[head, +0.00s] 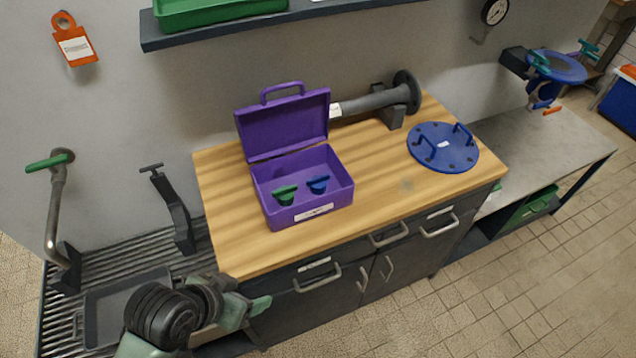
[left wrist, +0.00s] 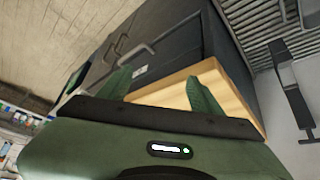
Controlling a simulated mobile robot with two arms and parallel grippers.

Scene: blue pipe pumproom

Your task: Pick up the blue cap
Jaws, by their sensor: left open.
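The blue cap (head: 318,183) sits inside the open purple box (head: 338,203), right of a green cap (head: 285,194). The box stands on the wooden worktop (head: 385,203) with its lid (head: 285,125) raised at the back. My left gripper (head: 247,294) is open and empty by the worktop's front left corner, well left of and nearer than the box. In the left wrist view its two green fingers (left wrist: 160,88) stand apart, with the cabinet and worktop edge beyond them. The caps do not show in that view. My right gripper is not in view.
A blue round plate with handles (head: 443,148) lies on the worktop's right. A dark flanged pipe (head: 375,101) lies at the back. A shelf (head: 220,32) overhangs the back wall. A dark bracket (head: 176,215) stands on the slatted bench at left. The worktop's front right is clear.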

